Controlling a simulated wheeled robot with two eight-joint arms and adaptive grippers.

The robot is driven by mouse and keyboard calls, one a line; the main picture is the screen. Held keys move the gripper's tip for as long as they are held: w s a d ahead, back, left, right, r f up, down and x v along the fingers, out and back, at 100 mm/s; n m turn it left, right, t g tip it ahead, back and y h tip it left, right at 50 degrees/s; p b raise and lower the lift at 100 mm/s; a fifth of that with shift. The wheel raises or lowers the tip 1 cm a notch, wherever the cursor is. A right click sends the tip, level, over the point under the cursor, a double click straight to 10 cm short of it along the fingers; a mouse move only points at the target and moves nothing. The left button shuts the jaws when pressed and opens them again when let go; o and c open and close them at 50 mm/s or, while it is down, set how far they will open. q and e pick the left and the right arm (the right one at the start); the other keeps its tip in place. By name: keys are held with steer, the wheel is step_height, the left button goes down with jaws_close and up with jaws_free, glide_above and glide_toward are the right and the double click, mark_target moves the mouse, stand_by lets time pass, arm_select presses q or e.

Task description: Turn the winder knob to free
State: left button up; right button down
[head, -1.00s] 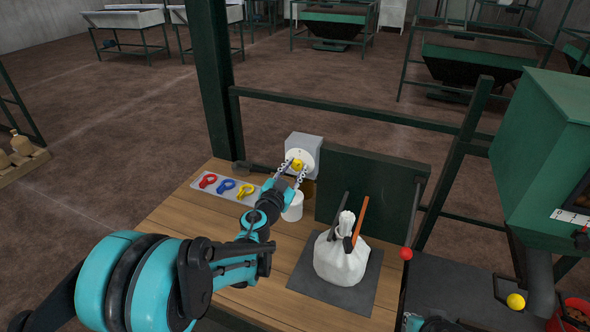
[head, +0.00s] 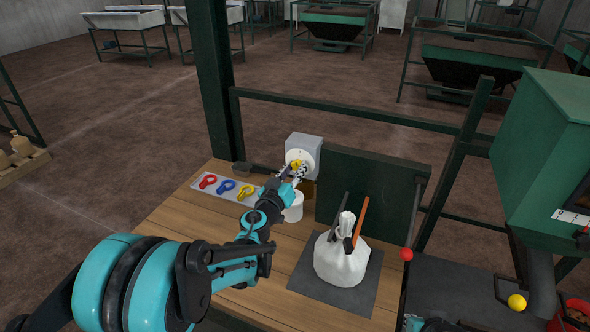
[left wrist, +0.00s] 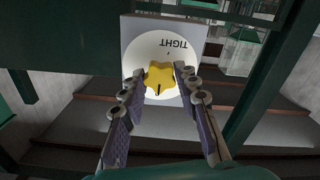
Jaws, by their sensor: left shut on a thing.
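The winder knob (left wrist: 160,78) is yellow and lobed, on a round white dial (left wrist: 144,52) fixed to a grey box (head: 306,143). The dial's word TIGHT reads upside down in the left wrist view. A dark mark on the knob points down there, away from the word. My left gripper (head: 298,172) reaches the knob, with one finger on each side of it, shut on it in the left wrist view (left wrist: 160,76). In the head view the fingers partly cover the knob. My right gripper does not show.
A grey tray with red, blue and yellow clips (head: 246,191) lies on the wooden bench (head: 178,225). A white cup (head: 292,208) stands below the dial. A tied white bag (head: 341,259) sits on a dark mat, right of my left arm. A green panel (head: 372,200) stands behind it.

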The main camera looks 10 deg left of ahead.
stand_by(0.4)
arm_select(q)
steer(key=o, duration=1.2)
steer(key=shift+c, duration=0.2)
steer(key=s+a, duration=0.2)
steer(key=s, duration=0.9)
steer(key=shift+s, duration=0.4)
steer(key=shift+a, duration=0.1)
